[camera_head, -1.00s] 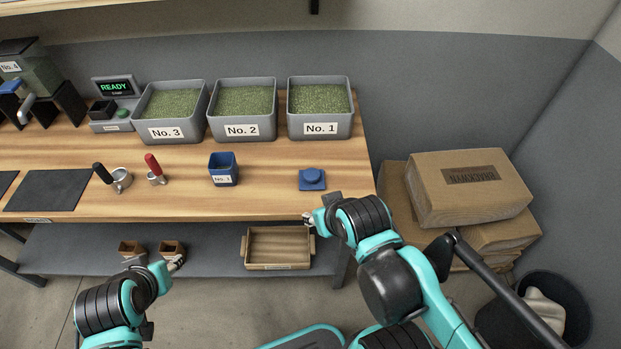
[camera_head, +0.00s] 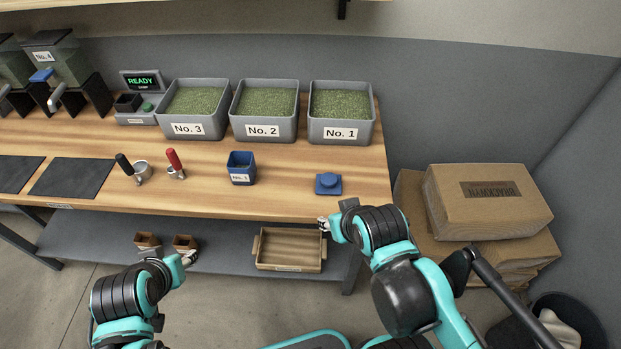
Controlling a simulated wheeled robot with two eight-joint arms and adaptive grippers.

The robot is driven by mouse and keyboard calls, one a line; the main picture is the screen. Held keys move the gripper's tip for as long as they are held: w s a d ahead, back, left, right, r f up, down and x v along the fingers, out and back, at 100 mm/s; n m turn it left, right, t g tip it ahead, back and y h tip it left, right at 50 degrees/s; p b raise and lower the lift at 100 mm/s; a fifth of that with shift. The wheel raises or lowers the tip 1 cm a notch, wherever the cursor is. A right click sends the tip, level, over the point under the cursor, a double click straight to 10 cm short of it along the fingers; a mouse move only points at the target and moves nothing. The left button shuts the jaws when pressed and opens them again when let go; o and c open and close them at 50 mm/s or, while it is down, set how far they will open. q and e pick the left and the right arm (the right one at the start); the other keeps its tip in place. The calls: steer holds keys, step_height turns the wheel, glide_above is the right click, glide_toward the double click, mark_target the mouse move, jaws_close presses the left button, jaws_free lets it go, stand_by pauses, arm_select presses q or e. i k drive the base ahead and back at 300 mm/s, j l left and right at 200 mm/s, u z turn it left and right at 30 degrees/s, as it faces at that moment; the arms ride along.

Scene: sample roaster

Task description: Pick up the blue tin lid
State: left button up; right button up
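The blue tin lid (camera_head: 328,184) lies on the wooden table near its front right corner, with a round knob on top. The open blue tin (camera_head: 241,169) with a white label stands upright to its left. My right gripper (camera_head: 323,224) is just in front of the table's front edge, below the lid in the picture and apart from it. My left gripper (camera_head: 190,257) is low in front of the lower shelf, far from the lid. Both grippers are small in view, and I cannot tell whether their fingers are open or shut.
Bins No. 1 (camera_head: 341,113), No. 2 (camera_head: 264,111) and No. 3 (camera_head: 194,109) with green beans stand behind. A red-handled scoop (camera_head: 175,164) and a black-handled one (camera_head: 134,169) lie left. A wooden tray (camera_head: 289,249) is on the lower shelf. Tabletop around the lid is clear.

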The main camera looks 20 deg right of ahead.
mark_target(328, 184)
steer(key=i+j+z, duration=0.2)
steer(key=z, duration=0.15)
steer(key=i+j+z, duration=0.25)
steer(key=z, duration=0.15)
steer(key=i, duration=0.1)
